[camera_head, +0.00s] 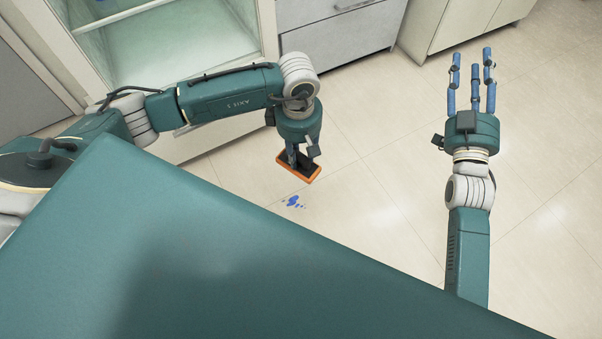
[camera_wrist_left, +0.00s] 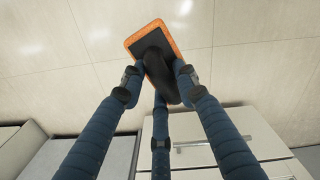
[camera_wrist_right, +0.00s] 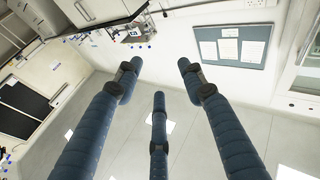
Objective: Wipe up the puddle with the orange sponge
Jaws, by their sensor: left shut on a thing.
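The orange sponge (camera_head: 314,177) has a black backing with a black handle. My left gripper (camera_head: 300,160) is shut on its handle and points down, with the sponge over the floor. In the left wrist view the sponge (camera_wrist_left: 133,42) lies across the fingertips (camera_wrist_left: 160,75). The blue puddle (camera_head: 294,201) is a small splatter of spots on the floor, just below the sponge in the head view; I cannot tell how high the sponge is. My right gripper (camera_head: 472,75) is open and empty, its fingers apart, also in the right wrist view (camera_wrist_right: 157,85).
An open white cabinet with glassy shelves (camera_head: 180,45) stands at the upper left. Grey drawers (camera_head: 340,45) and a pale cabinet (camera_head: 455,25) line the back. The tiled floor (camera_head: 390,200) between my arms is clear.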

